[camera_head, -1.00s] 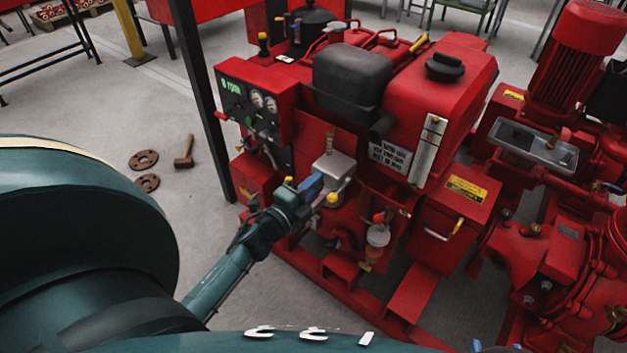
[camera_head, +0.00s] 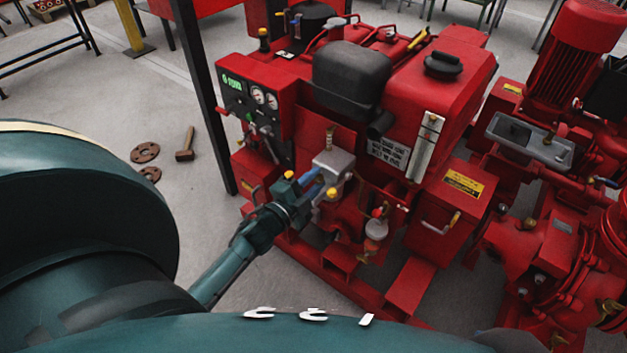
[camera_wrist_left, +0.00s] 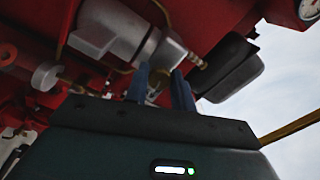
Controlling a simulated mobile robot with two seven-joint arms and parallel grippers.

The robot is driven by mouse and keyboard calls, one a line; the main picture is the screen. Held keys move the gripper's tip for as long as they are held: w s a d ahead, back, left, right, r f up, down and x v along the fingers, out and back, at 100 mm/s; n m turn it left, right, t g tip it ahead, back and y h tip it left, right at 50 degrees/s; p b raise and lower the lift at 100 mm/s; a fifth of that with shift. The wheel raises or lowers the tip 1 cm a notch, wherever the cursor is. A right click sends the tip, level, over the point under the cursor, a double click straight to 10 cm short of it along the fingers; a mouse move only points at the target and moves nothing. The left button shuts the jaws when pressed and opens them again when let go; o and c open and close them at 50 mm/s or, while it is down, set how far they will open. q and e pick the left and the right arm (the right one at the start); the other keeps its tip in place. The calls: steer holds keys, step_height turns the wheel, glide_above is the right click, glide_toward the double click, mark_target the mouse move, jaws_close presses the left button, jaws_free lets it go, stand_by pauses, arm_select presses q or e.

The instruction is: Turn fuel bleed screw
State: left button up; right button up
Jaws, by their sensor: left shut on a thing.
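The silver filter head (camera_head: 335,162) with a brass fitting on top sits on the front of the red engine; it also shows in the wrist view (camera_wrist_left: 160,50). My left gripper (camera_head: 314,182), with blue fingers, reaches it from the lower left. In the left wrist view the fingers (camera_wrist_left: 162,88) are close together on a small brass-coloured piece just below the silver body, which I take as the fuel bleed screw (camera_wrist_left: 154,92). The fingers hide most of it. My right gripper is not in view.
A red box with a handle (camera_head: 450,205) stands to the right. A hammer (camera_head: 186,145) and rusty flanges (camera_head: 145,152) lie on open floor at left.

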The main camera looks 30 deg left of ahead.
arm_select(q)
steer(key=o, duration=0.7)
steer(key=s+a+p, duration=0.1)
steer(key=s, duration=1.2)
